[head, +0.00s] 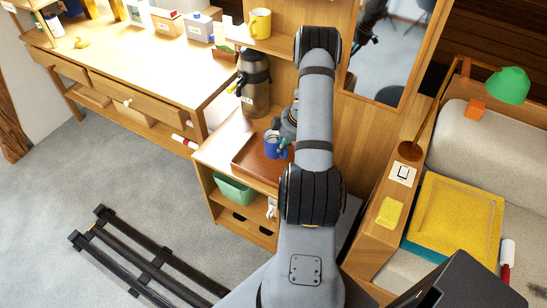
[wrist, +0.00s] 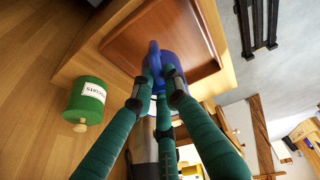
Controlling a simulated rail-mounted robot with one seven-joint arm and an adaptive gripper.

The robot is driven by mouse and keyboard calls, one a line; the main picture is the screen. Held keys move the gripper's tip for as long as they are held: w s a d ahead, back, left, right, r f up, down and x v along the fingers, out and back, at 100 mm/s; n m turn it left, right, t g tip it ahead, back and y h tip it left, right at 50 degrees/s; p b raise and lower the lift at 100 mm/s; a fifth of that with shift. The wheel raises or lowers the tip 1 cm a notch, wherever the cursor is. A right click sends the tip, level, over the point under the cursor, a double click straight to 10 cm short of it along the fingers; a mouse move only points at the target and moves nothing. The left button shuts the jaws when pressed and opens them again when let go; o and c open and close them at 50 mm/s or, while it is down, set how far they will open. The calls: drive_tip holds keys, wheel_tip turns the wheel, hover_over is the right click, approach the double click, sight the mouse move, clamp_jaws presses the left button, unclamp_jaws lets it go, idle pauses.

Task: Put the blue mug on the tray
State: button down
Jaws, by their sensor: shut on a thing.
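The blue mug (head: 271,150) shows in the head view over the brown wooden tray (head: 247,155), at the left of my arm. My gripper (head: 283,138) is shut on the mug. In the wrist view, the teal fingers of my gripper (wrist: 158,90) close around the near part of the blue mug (wrist: 154,56), with the tray (wrist: 192,22) behind it. The mug overlaps the tray in both views; I cannot tell whether its base touches it. My arm hides the tray's right part in the head view.
A steel flask (head: 255,92) stands behind the tray. A yellow mug (head: 260,22) sits on a shelf above. A green labelled canister (wrist: 87,98) stands beside the tray in the wrist view. A green basket (head: 234,190) is in the shelf below.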

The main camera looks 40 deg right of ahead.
sight(274, 157)
drive_tip(key=shift+w+a+f, duration=0.4)
drive_tip(key=shift+w+f, duration=0.05)
drive_tip(key=shift+w, duration=0.15)
drive_tip(key=shift+w+a+f, duration=0.4)
drive_tip(key=shift+w, duration=0.15)
drive_tip(key=shift+f+b, duration=1.3)
drive_tip(key=shift+f, duration=0.65)
drive_tip(key=shift+f, duration=0.1)
drive_tip(key=c, duration=1.7)
unclamp_jaws()
drive_tip(key=shift+c, duration=0.2)
drive_tip(key=p+v, duration=0.4)
drive_tip(key=v, duration=0.8)
